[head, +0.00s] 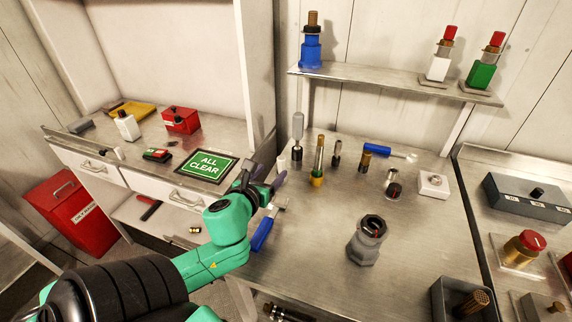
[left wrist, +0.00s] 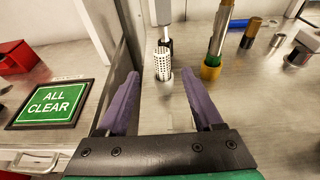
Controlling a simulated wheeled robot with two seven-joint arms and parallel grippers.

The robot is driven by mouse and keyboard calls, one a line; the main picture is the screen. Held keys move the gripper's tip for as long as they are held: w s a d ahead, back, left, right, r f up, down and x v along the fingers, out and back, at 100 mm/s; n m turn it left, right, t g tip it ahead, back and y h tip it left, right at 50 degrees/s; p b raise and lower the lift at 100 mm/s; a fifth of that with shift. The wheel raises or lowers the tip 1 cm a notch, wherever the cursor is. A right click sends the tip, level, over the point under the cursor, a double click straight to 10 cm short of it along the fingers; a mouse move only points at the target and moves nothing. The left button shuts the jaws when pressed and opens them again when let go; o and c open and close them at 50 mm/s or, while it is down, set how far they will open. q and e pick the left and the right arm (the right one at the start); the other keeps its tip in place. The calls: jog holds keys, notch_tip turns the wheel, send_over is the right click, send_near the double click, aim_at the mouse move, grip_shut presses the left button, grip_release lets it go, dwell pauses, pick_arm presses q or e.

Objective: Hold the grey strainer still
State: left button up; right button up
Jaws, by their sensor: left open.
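A grey strainer body (head: 367,240), wide with a dark ring and something red inside its open top, stands upright on the metal bench in the head view. It is apart from my left gripper (head: 265,175), which is to its left and farther back. My left gripper is open and empty. In the left wrist view, a white perforated cylinder (left wrist: 163,63) stands just beyond and between the purple fingertips (left wrist: 160,78), and I see no contact. My right gripper is not in view.
A blue-handled tool (head: 264,232) lies on the bench near my left wrist. A green ALL CLEAR sign (head: 207,166) is left of the gripper. A brass-and-green tool (head: 318,165) stands behind. A shelf (head: 385,82) holds bottles. Bench room is clear around the grey body.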

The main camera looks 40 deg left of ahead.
aim_at(279, 164)
pick_arm(q)
jog(key=x, duration=0.3)
jog(key=shift+w+a, duration=0.3)
jog(key=shift+w, duration=0.05)
jog(key=x, duration=0.3)
jog(key=shift+w+d+f, duration=0.15)
jog(key=shift+w+f, duration=0.1)
jog(key=shift+w, duration=0.1)
jog(key=x, duration=0.3)
jog(key=shift+w+f+p, duration=0.15)
jog(key=shift+w+p, duration=0.1)
jog(key=shift+p, duration=0.15)
jog(key=shift+w+f, duration=0.15)
grip_shut()
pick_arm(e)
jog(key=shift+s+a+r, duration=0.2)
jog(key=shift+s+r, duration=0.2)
